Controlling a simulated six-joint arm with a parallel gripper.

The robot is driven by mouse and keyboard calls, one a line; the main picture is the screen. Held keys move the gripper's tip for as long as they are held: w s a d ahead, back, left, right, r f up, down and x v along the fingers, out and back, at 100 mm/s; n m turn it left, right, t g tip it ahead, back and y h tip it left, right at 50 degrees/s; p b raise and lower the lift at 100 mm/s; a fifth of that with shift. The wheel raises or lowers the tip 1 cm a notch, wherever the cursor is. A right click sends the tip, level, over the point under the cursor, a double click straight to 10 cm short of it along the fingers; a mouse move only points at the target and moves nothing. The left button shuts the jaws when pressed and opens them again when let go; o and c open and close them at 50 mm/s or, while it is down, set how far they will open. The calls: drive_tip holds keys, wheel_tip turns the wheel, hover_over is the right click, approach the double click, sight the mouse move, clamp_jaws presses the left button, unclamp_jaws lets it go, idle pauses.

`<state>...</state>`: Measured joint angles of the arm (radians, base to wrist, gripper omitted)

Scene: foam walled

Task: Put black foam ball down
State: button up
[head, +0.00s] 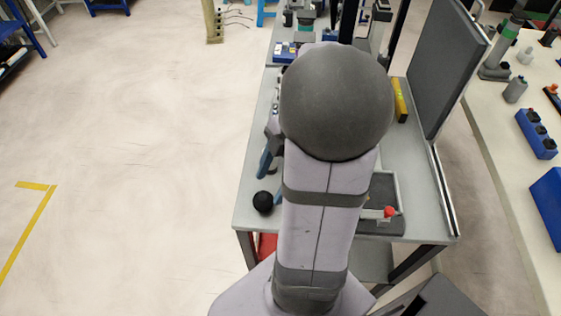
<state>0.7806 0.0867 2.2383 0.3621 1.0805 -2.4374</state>
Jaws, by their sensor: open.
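The black foam ball (263,202) rests on the grey bench top near its front left corner, in the head view. My gripper (271,186) shows only partly at the left side of my arm, as blue finger parts just behind and to the right of the ball. It appears open, with the ball outside the fingers. A narrow gap seems to lie between the ball and the fingers, but contact cannot be judged for certain. The rest of the gripper is hidden behind my arm.
The grey bench (243,215) has an open left edge close to the ball. A dark upright panel (447,65) stands on its right side. A yellow level (400,100) and a grey tray with a red-tipped item (389,212) lie right of my arm.

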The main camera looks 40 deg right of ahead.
drive_tip(key=v, duration=0.6)
drive_tip(key=shift+r, duration=0.2)
drive_tip(key=shift+a, duration=0.1)
drive_tip(key=a+f+m+h+p, duration=0.1)
drive_tip(key=a+m+h+p, duration=0.3)
drive_tip(key=a+m+p, duration=0.4)
drive_tip(key=shift+s+a+f+m+g+h, duration=0.4)
drive_tip(key=shift+a+m, duration=2.65)
drive_tip(key=shift+m, duration=1.25)
